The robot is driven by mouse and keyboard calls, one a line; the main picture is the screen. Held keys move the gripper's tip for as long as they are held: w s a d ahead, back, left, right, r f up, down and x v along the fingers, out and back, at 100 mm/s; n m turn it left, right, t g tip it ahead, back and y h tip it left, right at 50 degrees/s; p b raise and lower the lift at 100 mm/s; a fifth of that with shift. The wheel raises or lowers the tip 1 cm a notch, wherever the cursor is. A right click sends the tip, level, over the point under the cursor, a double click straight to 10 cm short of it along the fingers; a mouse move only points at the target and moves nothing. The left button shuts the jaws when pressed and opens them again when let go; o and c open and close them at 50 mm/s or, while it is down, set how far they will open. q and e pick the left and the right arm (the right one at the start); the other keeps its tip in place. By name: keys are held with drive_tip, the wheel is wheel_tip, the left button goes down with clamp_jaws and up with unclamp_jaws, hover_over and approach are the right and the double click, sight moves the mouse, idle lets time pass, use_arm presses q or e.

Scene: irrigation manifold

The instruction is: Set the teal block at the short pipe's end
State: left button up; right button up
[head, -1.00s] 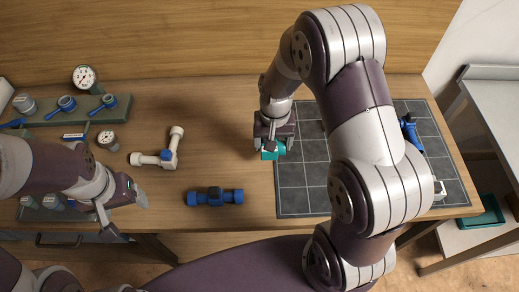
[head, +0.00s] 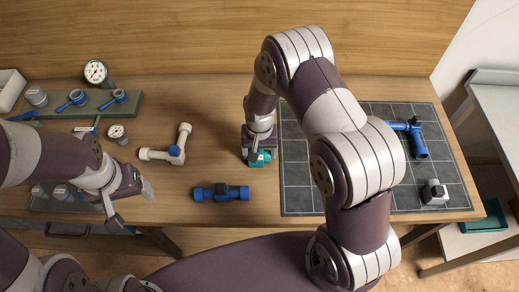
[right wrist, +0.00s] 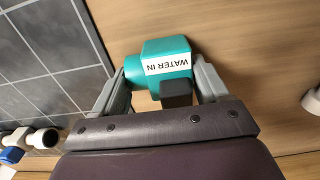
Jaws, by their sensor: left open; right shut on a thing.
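The teal block (head: 258,158) is in my right gripper (head: 256,152), just left of the dark mat. In the right wrist view the teal block (right wrist: 165,65) sits between both fingers, with a white "WATER IN" label and a dark square part. I cannot tell whether it touches the table. A white pipe piece with a blue joint (head: 174,152) lies on the wood to its left. I cannot tell which pipe is the short one. My left gripper (head: 131,205) is open and empty near the table's front edge.
A blue coupling (head: 220,193) lies in front of the white pipe. The tiled mat (head: 300,170) carries a blue fitting (head: 418,143) and a grey-white block (head: 435,192); my right arm hides part of it. A green rack (head: 75,107) with gauge and valves stands left.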

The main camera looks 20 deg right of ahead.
drive_tip(key=o, duration=1.4)
